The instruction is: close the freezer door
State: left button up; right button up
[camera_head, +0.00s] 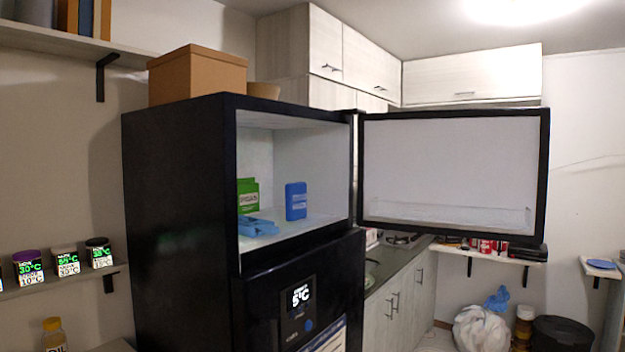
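The freezer door (455,168) stands wide open, swung out to the right from its hinge on the right edge of the freezer. Its white inner face and a low clear shelf lip show toward me. Neither of my grippers shows in the head view.
The lower fridge door (340,275) is shut, with a lit display. A cardboard box (197,76) sits on top of the fridge. Wall shelves with small jars (66,262) are at left. A counter (400,265) lies behind the door; a white bag (481,328) is on the floor.

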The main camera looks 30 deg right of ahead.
aim_at(479, 174)
jog(key=l+u, duration=0.4)
jog(key=l, duration=0.2)
jog(key=l+u, duration=0.4)
jog(key=l, duration=0.25)
jog(key=k+l+u, duration=0.15)
jog(key=l+u, duration=0.2)
jog(key=l, duration=0.2)
jog(key=k+l, duration=0.15)
jog(key=l, duration=0.45)
jog(key=k+l, duration=0.2)
jog(key=l, duration=0.4)
jog(key=k+l, duration=0.15)
jog(key=l, duration=0.4)
jog(key=k+l, duration=0.15)
jog(key=l, duration=0.45)
jog(key=k+l, duration=0.2)
jog(key=l, duration=0.4)
jog(key=k+l, duration=0.15)
jog(key=l, duration=0.45)
jog(key=k+l, duration=0.15)
jog(key=l, duration=0.4)
jog(key=k+l, duration=0.2)
jog(key=l, duration=0.4)
